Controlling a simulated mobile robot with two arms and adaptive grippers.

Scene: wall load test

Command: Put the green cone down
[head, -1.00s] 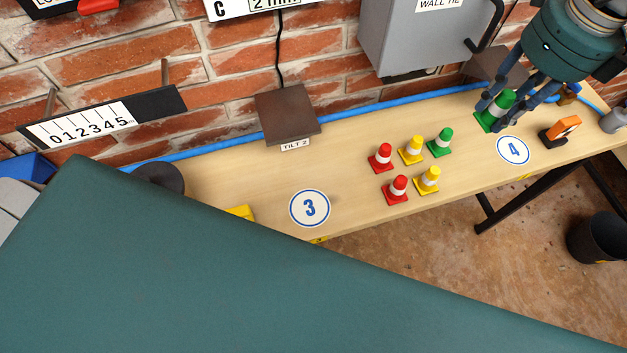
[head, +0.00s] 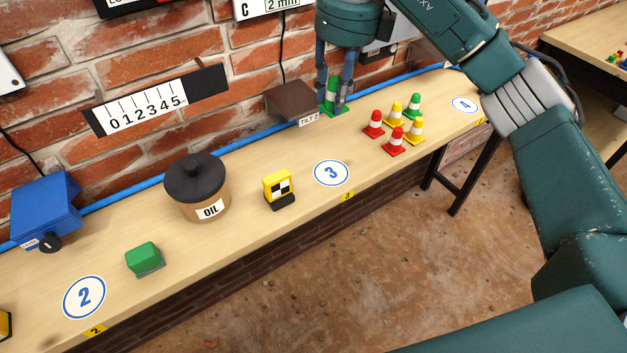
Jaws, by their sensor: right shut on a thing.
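My right gripper (head: 335,88) reaches down from the top, its fingers shut around a green cone (head: 332,105) with a white band. The cone is upright at the back of the bench, just right of the brown TILT 2 box (head: 290,100). Its base is at or just above the bench top; I cannot tell whether it touches. The fingers partly hide it. Another green cone (head: 413,107) stands to the right in a cluster with yellow and red cones. My left gripper is not in view.
Red cones (head: 373,125) and yellow cones (head: 396,115) stand right of the held cone. A yellow-black marker block (head: 278,186), OIL pot (head: 198,190), green block (head: 145,258) and blue device (head: 45,208) are to the left.

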